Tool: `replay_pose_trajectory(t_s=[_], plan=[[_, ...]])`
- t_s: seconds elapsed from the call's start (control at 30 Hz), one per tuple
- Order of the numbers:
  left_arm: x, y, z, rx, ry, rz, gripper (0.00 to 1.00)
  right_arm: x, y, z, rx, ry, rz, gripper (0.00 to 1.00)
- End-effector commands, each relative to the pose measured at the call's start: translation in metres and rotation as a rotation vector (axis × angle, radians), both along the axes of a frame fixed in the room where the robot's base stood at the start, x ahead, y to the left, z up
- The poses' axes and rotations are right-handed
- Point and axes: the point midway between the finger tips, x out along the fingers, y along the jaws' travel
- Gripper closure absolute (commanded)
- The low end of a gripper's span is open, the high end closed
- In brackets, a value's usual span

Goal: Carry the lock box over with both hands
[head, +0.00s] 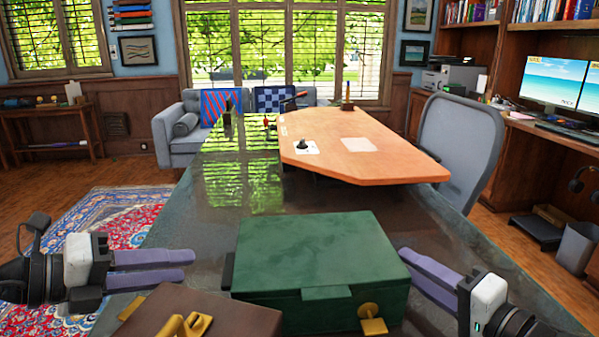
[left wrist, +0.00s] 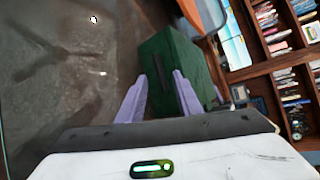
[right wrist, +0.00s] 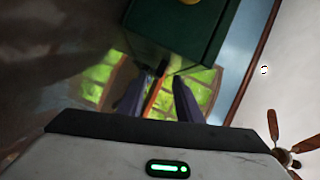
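The lock box is a green box (head: 310,250) with a brass lock (head: 372,318) on its front, standing on the dark glossy table. A dark handle (head: 227,271) sticks out of its left side. My left gripper (head: 194,266) is open and empty, left of that handle with a gap. In the left wrist view the box (left wrist: 172,60) is ahead of the spread fingers (left wrist: 155,92). My right gripper (head: 405,266) is open close to the box's right side; contact is unclear. In the right wrist view the box (right wrist: 180,28) is above the spread fingers (right wrist: 155,88).
A brown box (head: 215,318) with brass fittings sits in front, left of the lock box. Beyond it, the dark table (head: 190,215) has free surface. An orange-brown wooden top (head: 370,150) carries small items further back. A grey chair (head: 455,145) stands at right.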

Motion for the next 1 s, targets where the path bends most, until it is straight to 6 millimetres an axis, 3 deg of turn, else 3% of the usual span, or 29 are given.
replay_pose_trajectory(t_s=[0.5,1.0], plan=[[0.001,0.0,-0.001,0.0,0.001,0.002,0.68,-0.053,-0.03,0.004,0.0,0.002,0.002,0.68],[0.001,0.0,-0.002,0.0,0.001,0.002,0.68,-0.063,-0.035,0.008,0.001,-0.002,0.003,0.68]])
